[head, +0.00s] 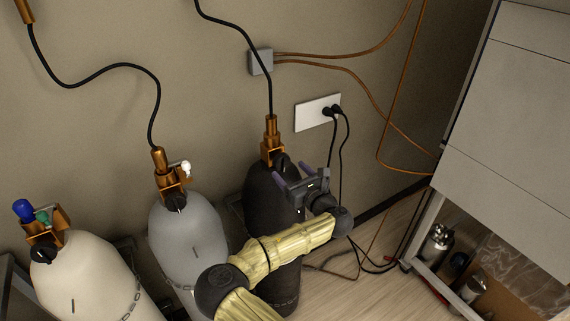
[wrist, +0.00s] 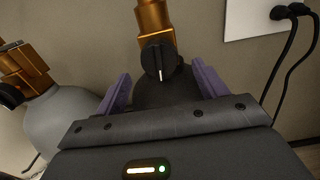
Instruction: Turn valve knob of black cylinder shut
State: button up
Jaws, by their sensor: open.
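The black cylinder (head: 262,195) stands against the wall, partly hidden by my arm in the head view. Its black valve knob (wrist: 158,58) with a white mark sits on a copper-coloured valve in the wrist view; the mark points roughly straight down. The knob also shows in the head view (head: 281,161). My gripper (head: 290,178) is open, just in front of the knob. In the wrist view its purple fingers (wrist: 160,84) stand wide to the left and right of the knob, apart from it, with nothing between them touching.
A grey cylinder (head: 190,235) stands left of the black one, and a cream cylinder (head: 85,275) farther left. A black hose (head: 262,85) rises from the black cylinder's valve. A wall outlet (head: 312,112) with plugged cables is to the right. A grey cabinet (head: 510,150) stands at far right.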

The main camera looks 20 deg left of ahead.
aim_at(285, 166)
jog(key=shift+x, duration=2)
jog(key=c, duration=1)
jog(key=shift+o, duration=0.2)
